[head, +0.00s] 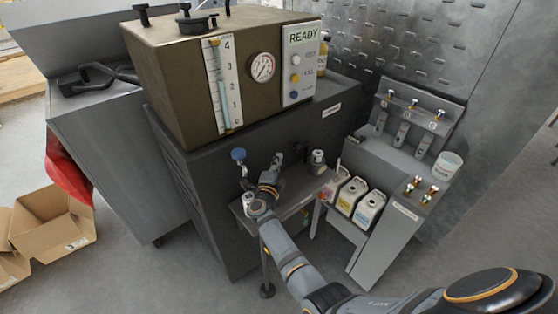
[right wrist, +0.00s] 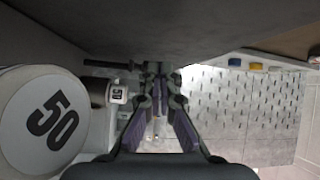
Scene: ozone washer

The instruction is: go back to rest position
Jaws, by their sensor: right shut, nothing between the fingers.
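My right arm reaches in from the lower right of the head view. Its gripper (head: 277,160) is in front of the dark cabinet, below the brown washer box (head: 180,90). In the right wrist view the gripper's fingers (right wrist: 158,72) come together at the tips with nothing between them. The washer box carries a level scale (head: 222,85), a round dial (head: 262,67) and a panel (head: 300,65) reading READY. My left gripper is not in view.
A small shelf (head: 290,212) lies under the gripper. A white cylinder marked 50 (right wrist: 45,120) is close at left in the wrist view. White jugs (head: 352,197) and a grey valve stand (head: 395,200) are to the right. Cardboard boxes (head: 55,225) lie on the floor at left.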

